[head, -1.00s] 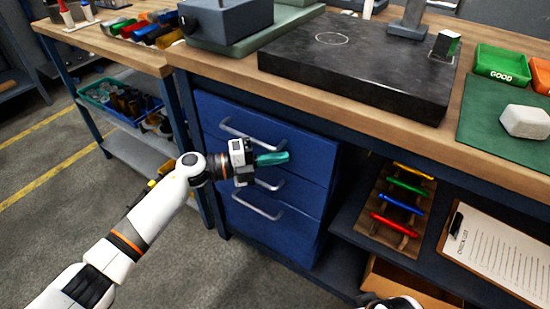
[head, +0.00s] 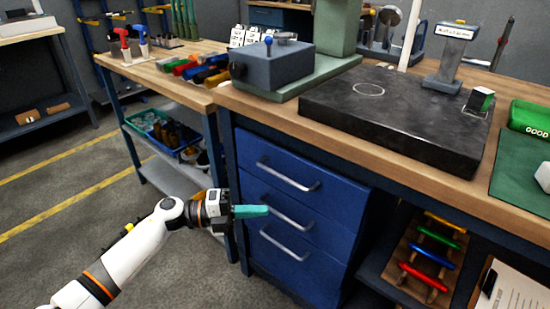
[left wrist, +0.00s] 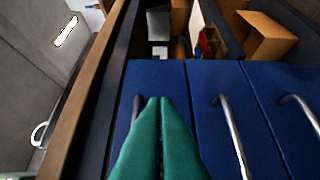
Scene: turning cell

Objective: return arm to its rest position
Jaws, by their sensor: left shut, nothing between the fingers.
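My left arm comes in from the left in the head view. Its gripper (head: 252,211) has teal fingers that are shut with nothing between them. The fingers are in front of the blue drawer unit (head: 322,216), near the left edge of its middle drawer. In the left wrist view the shut teal fingers (left wrist: 158,135) point at the blue drawer fronts and their metal handles (left wrist: 232,135). I cannot tell whether the fingertips touch a drawer. All three drawers look closed. My right gripper is not in view.
The workbench (head: 400,158) carries a black granite plate (head: 395,115) and a grey vise-like block (head: 272,65). A side table (head: 165,75) with a lower shelf stands to the left, behind my arm. A rack of coloured handles (head: 428,258) is below the bench. The floor at left is clear.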

